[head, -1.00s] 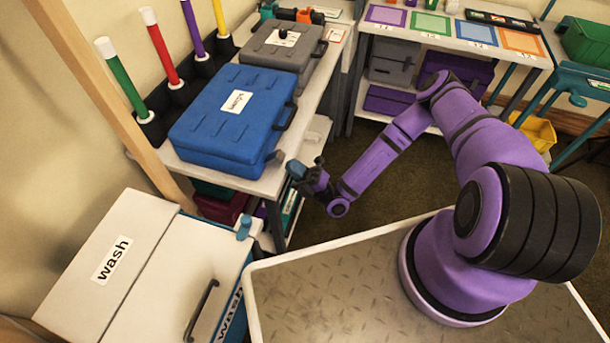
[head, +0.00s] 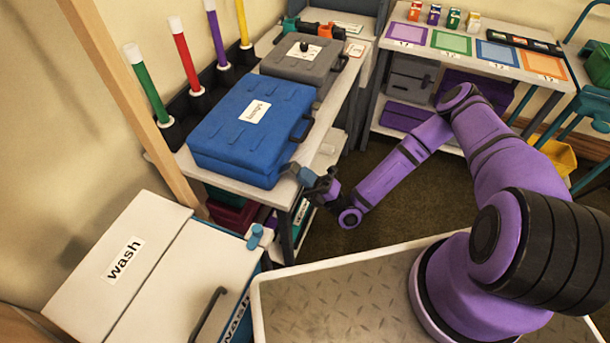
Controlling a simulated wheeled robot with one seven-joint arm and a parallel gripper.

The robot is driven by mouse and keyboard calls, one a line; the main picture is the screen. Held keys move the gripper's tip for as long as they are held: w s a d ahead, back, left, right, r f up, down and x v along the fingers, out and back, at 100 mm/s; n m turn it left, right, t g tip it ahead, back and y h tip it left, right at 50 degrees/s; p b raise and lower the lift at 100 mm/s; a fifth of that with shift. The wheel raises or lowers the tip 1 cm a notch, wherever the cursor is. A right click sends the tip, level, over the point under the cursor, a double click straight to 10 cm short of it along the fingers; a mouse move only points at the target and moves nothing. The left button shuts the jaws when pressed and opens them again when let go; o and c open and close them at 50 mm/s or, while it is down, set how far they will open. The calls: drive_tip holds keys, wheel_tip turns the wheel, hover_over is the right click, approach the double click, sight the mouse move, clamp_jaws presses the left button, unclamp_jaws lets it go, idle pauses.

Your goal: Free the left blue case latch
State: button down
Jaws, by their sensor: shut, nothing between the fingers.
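The blue case (head: 238,129) lies closed on the white shelf top, with a white label on its lid and a dark handle (head: 301,128) on the side facing my arm. The left latch (head: 288,168) is a small blue-grey piece at the near end of that side, partly hard to tell from my fingers. My gripper (head: 305,176) is shut and empty right at that latch. Whether the fingers touch it, and whether it is fastened, I cannot tell at this size.
A grey case (head: 301,59) lies behind the blue one. Coloured tubes (head: 185,60) stand in holders along the wall. A white box (head: 150,262) marked "wash" stands at the front left. The shelf edge runs beneath my gripper, and open floor (head: 385,205) lies right of it.

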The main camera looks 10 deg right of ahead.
drive_tip(key=r+h, duration=0.1)
drive_tip(key=r+g+h, duration=0.2)
drive_tip(key=shift+w+a, duration=0.25)
drive_tip(key=shift+a, duration=0.1)
idle(0.3)
drive_tip(key=s+d, duration=0.7)
drive_tip(key=d, duration=0.4)
drive_tip(key=shift+s+d, duration=0.35)
drive_tip(key=shift+g, duration=0.3)
